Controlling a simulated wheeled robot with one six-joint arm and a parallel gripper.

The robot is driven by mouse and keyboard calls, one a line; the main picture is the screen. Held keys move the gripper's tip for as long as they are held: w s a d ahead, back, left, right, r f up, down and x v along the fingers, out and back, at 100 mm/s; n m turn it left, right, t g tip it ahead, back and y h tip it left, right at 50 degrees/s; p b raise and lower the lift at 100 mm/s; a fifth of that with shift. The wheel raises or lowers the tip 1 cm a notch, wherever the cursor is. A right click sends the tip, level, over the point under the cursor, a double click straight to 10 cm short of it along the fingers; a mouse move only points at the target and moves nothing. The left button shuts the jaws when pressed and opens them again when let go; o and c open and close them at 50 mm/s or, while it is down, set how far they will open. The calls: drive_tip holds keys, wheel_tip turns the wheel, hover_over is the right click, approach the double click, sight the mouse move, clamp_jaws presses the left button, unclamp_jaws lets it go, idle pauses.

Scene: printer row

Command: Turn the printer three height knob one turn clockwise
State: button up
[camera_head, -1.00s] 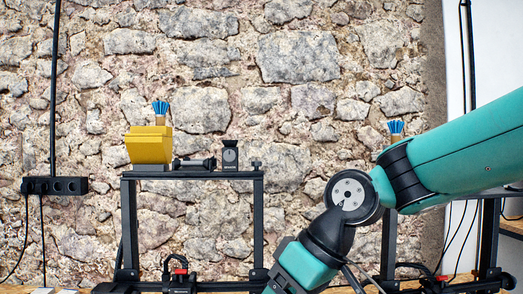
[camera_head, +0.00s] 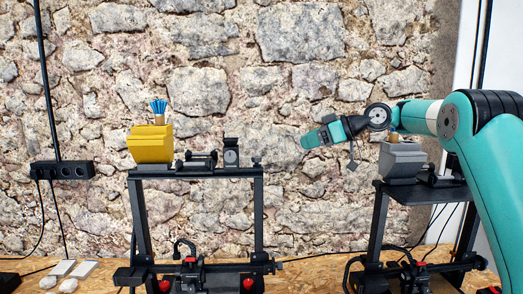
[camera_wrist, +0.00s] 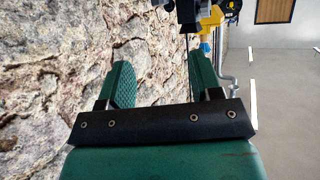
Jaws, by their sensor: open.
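Two black-framed printers show in the head view: a left one (camera_head: 141,215) and a right one (camera_head: 377,228). No number is readable, so I cannot tell which is printer three. A small dark knob (camera_head: 257,160) stands on the right end of the left printer's top bar; I cannot tell if it is the height knob. No such knob is clear on the right printer. My gripper (camera_head: 306,141) is in the air between the printers, pointing left, above the top-bar level and apart from both. In the wrist view its green fingers (camera_wrist: 158,65) are spread and empty.
A yellow box (camera_head: 150,145) with a blue-bristled brush (camera_head: 158,107) tops the left printer; a grey box (camera_head: 401,162) tops the right one. A stone wall (camera_head: 300,210) stands close behind. A power strip (camera_head: 62,170) hangs at left. Wooden table (camera_head: 320,268) shows between the printers.

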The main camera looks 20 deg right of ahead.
sight(259, 157)
drive_tip(key=p+x, duration=0.6)
drive_tip(key=x, duration=0.9)
drive_tip(key=shift+w+a+f, duration=0.25)
drive_tip(key=shift+a, duration=0.15)
drive_tip(key=c, duration=0.9)
